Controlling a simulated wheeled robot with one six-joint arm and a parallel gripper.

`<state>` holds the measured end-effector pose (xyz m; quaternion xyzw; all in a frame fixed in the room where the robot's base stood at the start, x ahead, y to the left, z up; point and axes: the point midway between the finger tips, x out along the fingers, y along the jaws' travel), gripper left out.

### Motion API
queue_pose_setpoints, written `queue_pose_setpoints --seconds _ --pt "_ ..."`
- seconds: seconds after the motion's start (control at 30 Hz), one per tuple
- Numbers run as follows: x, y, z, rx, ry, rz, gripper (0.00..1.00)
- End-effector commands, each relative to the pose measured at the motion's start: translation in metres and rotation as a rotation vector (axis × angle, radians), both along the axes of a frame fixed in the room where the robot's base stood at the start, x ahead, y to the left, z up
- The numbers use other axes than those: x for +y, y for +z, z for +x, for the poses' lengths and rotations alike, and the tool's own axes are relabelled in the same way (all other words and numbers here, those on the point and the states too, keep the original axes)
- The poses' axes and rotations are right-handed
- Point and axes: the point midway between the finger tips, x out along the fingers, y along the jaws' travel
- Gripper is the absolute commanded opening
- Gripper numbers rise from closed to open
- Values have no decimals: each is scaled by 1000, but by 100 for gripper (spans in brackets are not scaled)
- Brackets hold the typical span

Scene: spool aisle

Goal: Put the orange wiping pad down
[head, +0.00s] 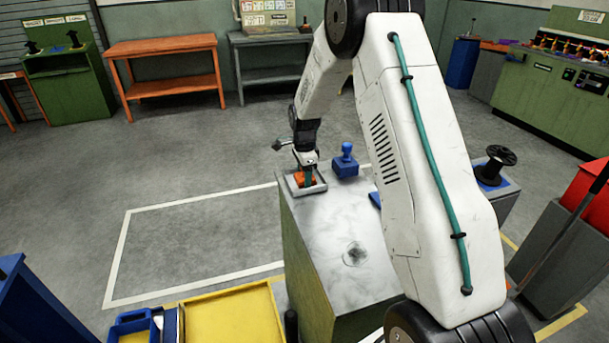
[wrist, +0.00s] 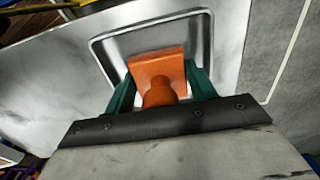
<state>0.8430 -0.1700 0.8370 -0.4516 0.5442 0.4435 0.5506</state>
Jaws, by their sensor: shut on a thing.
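The orange wiping pad (head: 304,179) is between the fingers of my gripper (head: 306,174) in the head view. In the wrist view the orange pad (wrist: 157,73) shows a flat block with a round knob, and the green fingers of my gripper (wrist: 158,92) are shut on it. The pad is over a shallow grey metal tray (head: 290,187) at the far left corner of the worktop (head: 330,222). The tray (wrist: 207,30) surrounds the pad in the wrist view. I cannot tell whether the pad touches the tray floor.
A blue knobbed block (head: 346,162) stands right of the tray. A dark smudge (head: 355,254) marks the worktop's middle. A black spool (head: 493,168) stands farther right. A yellow tray (head: 233,317) and a blue bin (head: 135,322) are at front left. The worktop around the smudge is clear.

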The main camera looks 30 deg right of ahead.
Motion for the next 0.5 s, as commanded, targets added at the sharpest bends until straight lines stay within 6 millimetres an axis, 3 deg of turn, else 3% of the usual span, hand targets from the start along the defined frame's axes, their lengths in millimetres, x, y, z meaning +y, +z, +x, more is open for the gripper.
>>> queue_pose_setpoints --seconds 0.03,0.07,0.1,0.5 --pt "1 -11 -4 12 0 2 19" --pt "1 -11 -4 12 0 2 64" --pt "1 -12 -5 12 0 2 75" --pt "1 -7 -7 19 0 4 77"
